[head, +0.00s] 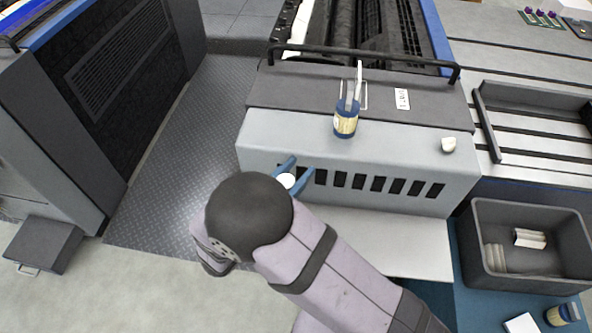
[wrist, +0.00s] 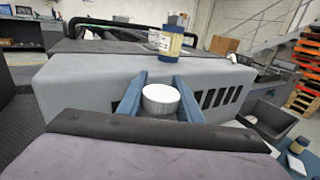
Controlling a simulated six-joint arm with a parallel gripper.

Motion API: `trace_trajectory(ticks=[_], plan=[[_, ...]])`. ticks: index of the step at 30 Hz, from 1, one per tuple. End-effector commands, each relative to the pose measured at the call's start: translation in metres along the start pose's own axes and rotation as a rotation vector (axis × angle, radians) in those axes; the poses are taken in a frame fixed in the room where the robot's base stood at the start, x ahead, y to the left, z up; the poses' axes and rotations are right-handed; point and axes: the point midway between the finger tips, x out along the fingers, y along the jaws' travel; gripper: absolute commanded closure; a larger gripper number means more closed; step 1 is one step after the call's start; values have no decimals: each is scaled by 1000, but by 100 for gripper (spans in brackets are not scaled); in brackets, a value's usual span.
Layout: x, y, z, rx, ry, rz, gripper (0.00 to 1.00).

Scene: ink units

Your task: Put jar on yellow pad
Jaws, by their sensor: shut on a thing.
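My gripper (head: 296,176) has two blue fingers and is shut on a white, round-topped jar (head: 286,181). It holds the jar in front of the slotted face of the grey machine. In the wrist view the jar (wrist: 160,99) shows as a short white cylinder between the fingers (wrist: 161,94). Its lower part is hidden by my wrist. I cannot make out a yellow pad in either view.
A blue and cream labelled can (head: 346,124) with a spatula stands on the grey machine (head: 290,135). A small white object (head: 448,144) lies to its right. A dark bin (head: 482,215) and another can (head: 571,311) are at the lower right.

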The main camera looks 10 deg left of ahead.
Motion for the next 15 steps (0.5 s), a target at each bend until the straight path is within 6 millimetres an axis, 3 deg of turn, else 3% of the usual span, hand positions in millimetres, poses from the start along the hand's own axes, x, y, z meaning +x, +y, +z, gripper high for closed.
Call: trace_trajectory(ticks=[2, 3, 5, 15], plan=[[0, 0, -3, 0, -1, 0, 92], [0, 0, -2, 0, 0, 0, 61], [0, 0, -2, 0, 0, 0, 49], [0, 0, 0, 0, 0, 0, 49]])
